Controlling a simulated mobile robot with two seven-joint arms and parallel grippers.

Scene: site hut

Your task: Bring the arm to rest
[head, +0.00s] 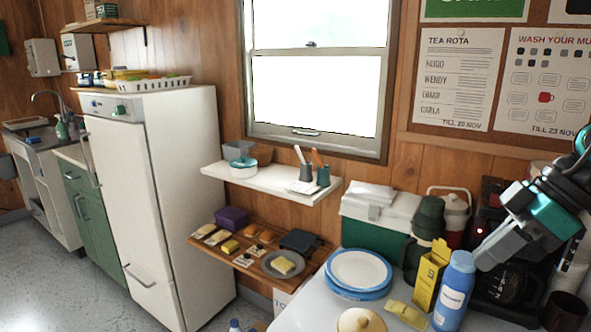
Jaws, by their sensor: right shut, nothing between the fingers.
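My right gripper (490,256) shows at the right edge of the head view, above the white table. Its fingers are shut with nothing between them. They point down and left, close to a blue bottle (454,290) with a white label and in front of a black coffee machine (507,284). I cannot tell whether the fingers touch either one. The arm comes in from the right edge. My left gripper is not in view.
The white table (300,307) holds blue-rimmed plates (359,271), a yellow box (430,272), a green cooler box (372,246) and a dark green flask (427,222). A white shelf (268,180) and a wooden shelf (222,252) stand left. Floor is clear at far left.

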